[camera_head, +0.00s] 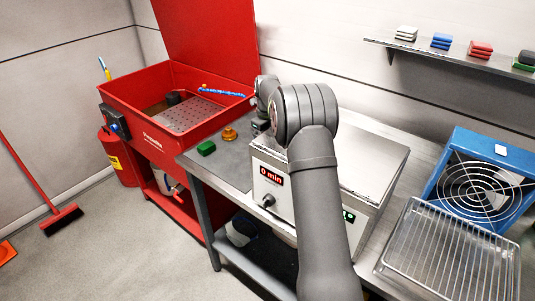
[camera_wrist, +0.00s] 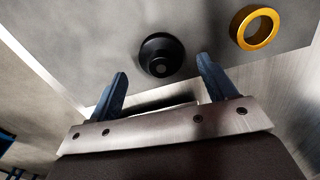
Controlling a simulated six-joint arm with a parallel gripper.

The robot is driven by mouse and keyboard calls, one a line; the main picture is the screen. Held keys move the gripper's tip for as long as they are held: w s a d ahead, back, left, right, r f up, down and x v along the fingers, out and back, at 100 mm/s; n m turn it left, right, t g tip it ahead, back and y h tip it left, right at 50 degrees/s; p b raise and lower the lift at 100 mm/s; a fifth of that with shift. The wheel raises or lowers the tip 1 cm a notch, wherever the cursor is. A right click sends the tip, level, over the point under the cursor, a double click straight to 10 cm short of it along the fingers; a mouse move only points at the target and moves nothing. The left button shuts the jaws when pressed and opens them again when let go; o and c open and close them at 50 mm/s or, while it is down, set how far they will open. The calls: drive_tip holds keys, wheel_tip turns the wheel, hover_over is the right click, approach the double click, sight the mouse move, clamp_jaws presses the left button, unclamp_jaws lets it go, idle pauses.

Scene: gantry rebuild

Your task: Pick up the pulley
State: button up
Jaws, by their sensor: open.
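A black round stepped piece with a hub, which looks like the pulley (camera_wrist: 161,55), lies on the grey bench top (camera_wrist: 95,45) in the wrist view. My gripper (camera_wrist: 163,67) is open and empty, its two blue fingers on either side of the near edge of the pulley in the picture. I cannot tell the height gap or any touch. In the head view my gripper (camera_head: 261,124) is small and partly behind my arm over the bench, and I cannot make out the pulley there.
A gold ring (camera_wrist: 254,28) lies right of the pulley; a brass piece (camera_head: 230,134) and a green block (camera_head: 206,148) sit on the bench. A red parts washer (camera_head: 165,140) stands left, a white heater box (camera_head: 270,180) right of my gripper.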

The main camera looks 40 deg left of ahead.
wheel_tip(320, 180, down, 3)
drive_tip(key=shift+d+f, duration=0.1)
drive_tip(key=shift+f, duration=0.05)
drive_tip(key=shift+c, duration=0.3)
drive_tip(key=c, duration=1.2)
drive_tip(key=shift+o, duration=0.2)
